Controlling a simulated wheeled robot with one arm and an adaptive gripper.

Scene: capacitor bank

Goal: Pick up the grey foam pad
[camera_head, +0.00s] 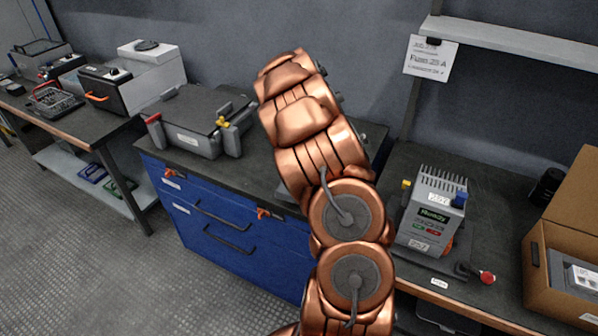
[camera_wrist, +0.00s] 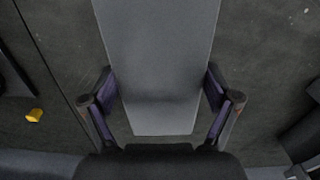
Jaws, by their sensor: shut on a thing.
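The grey foam pad (camera_wrist: 158,50) is a long flat grey slab in the wrist view, running from the top edge down between the fingers. My gripper (camera_wrist: 160,78) has one finger at each long side of the pad and is shut on it. The pad's near end lies just in front of the gripper's palm, and its far end runs out of the picture. I cannot tell whether the pad touches the dark surface beneath it. In the head view my copper arm hides the gripper and most or all of the pad.
A blue drawer cabinet (camera_head: 232,226) with a dark top stands at the middle. A grey fixture (camera_head: 192,128) sits on its left part. A grey boxed device (camera_head: 433,208) and an open cardboard box (camera_head: 566,262) stand on the right bench. A yellow piece (camera_wrist: 35,115) shows at left.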

